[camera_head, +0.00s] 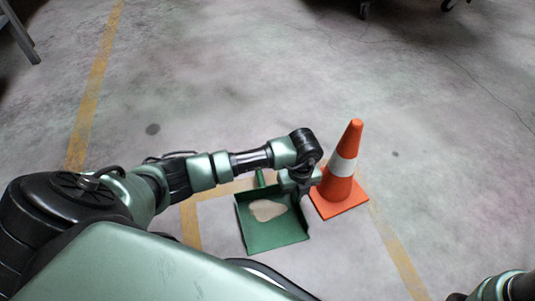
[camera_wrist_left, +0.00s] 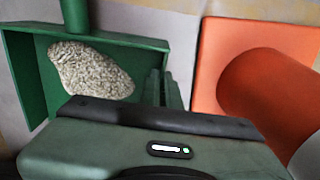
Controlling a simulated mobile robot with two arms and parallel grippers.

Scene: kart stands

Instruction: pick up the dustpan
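The green dustpan (camera_head: 262,240) lies on the concrete floor, holding a pale granular pile (camera_head: 267,210). Its handle (camera_head: 260,178) points away from me at the far side. My left gripper (camera_head: 297,193) is over the dustpan's right side, beside the cone; its fingers are mostly hidden in the head view. In the left wrist view the dustpan (camera_wrist_left: 28,80) fills the left, with the pile (camera_wrist_left: 90,72) and the handle (camera_wrist_left: 75,15) at the top. The gripper housing covers the dustpan's near part there. I cannot tell whether the fingers are open or touch the dustpan. My right gripper is out of view.
An orange traffic cone (camera_head: 338,188) with a white band stands just right of the dustpan; its base (camera_wrist_left: 212,60) is close to my gripper in the wrist view. Yellow lines (camera_head: 95,85) mark the floor. Open floor lies beyond; dark wheeled furniture stands at the top.

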